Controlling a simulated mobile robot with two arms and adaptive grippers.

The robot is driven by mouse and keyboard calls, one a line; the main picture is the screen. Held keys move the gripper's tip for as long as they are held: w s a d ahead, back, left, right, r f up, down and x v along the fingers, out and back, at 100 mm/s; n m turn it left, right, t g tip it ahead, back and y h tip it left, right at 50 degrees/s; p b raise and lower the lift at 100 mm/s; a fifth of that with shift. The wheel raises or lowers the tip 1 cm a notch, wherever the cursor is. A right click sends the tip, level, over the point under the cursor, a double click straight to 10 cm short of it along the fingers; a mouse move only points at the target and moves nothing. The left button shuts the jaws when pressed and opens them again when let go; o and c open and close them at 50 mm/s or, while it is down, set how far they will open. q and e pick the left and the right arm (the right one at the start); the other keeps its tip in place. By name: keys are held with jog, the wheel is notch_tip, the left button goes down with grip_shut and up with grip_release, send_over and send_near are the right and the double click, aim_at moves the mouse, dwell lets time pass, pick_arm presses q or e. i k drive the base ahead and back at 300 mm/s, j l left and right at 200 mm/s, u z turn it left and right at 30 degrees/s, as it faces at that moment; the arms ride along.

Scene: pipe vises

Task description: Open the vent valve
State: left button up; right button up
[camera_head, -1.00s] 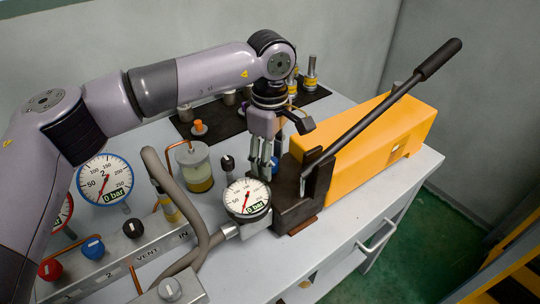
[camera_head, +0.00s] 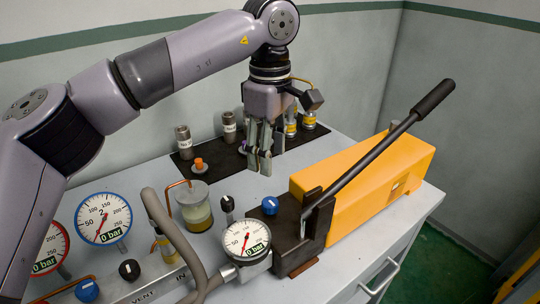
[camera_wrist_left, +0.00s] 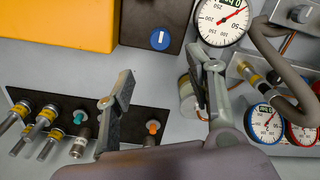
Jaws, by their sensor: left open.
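A black knob (camera_head: 129,269) stands on the manifold at the lower left, above the partly visible VENT lettering. A blue knob (camera_head: 270,205) with a white mark sits on the dark pump block (camera_head: 290,235); in the left wrist view the blue knob (camera_wrist_left: 160,38) shows its white line from above. My left gripper (camera_head: 261,155) is open and empty, above the bench behind the blue knob and apart from it. In the left wrist view its two fingers (camera_wrist_left: 160,95) are spread, with the blue knob beyond them. My right gripper is not in view.
A dial gauge (camera_head: 247,239) reading 0 bar stands left of the pump block. The yellow pump (camera_head: 370,175) has a long black lever (camera_head: 385,140). A liquid jar (camera_head: 194,207), a grey hose (camera_head: 160,215) and fittings on a black mat (camera_head: 215,155) crowd the bench.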

aim_at(129, 269)
jog(key=k+l, duration=1.2)
jog(key=l, duration=0.15)
